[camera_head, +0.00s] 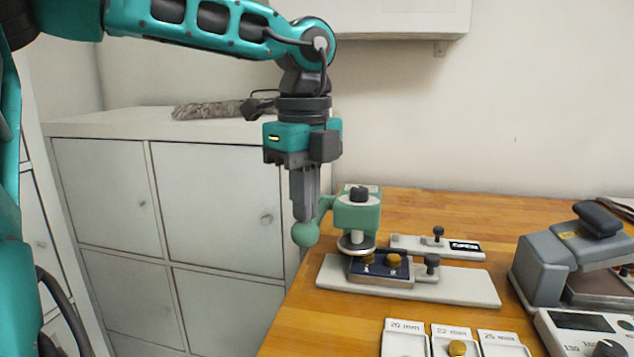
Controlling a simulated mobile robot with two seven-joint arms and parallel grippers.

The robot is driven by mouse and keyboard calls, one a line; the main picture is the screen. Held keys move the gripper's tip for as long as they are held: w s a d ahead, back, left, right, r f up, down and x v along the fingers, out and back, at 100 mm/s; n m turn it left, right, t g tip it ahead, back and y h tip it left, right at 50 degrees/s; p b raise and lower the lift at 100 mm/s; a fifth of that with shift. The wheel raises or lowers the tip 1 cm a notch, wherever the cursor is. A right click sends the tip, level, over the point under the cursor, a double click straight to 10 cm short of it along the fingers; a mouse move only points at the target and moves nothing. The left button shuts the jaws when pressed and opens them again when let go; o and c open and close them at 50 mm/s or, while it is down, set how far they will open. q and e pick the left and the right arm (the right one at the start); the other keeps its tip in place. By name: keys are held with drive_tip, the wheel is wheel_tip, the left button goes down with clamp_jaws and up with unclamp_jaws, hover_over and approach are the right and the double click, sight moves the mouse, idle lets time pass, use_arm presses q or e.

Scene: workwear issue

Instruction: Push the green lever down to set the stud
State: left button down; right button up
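The green press (366,218) stands at the left edge of the wooden table. Its green lever reaches out to the left and ends in a round green knob (306,235), which sits lower than the press head. My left gripper (304,214) points straight down with its fingers together, its tips at the top of the knob, seemingly touching it. The press's round metal foot (356,243) is low over the left end of a dark blue piece (382,271) with brass studs (393,261). Whether the foot touches the stud below is unclear. My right gripper is out of view.
A pale base plate (460,287) carries the blue piece and a black knob (431,262). A smaller plate (465,248) lies behind. Size trays (404,342) stand in front, and a grey machine (548,270) at right. White cabinets (215,190) are at left.

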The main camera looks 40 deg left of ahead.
use_arm(q)
drive_tip(key=shift+s+f, duration=0.1)
drive_tip(key=shift+f, duration=0.15)
drive_tip(key=shift+r+p, duration=0.35)
drive_tip(key=shift+r, duration=0.05)
drive_tip(key=shift+r+p, duration=0.9)
drive_tip(key=shift+r, duration=0.4)
wheel_tip(320, 180, up, 10)
drive_tip(key=p, duration=0.7)
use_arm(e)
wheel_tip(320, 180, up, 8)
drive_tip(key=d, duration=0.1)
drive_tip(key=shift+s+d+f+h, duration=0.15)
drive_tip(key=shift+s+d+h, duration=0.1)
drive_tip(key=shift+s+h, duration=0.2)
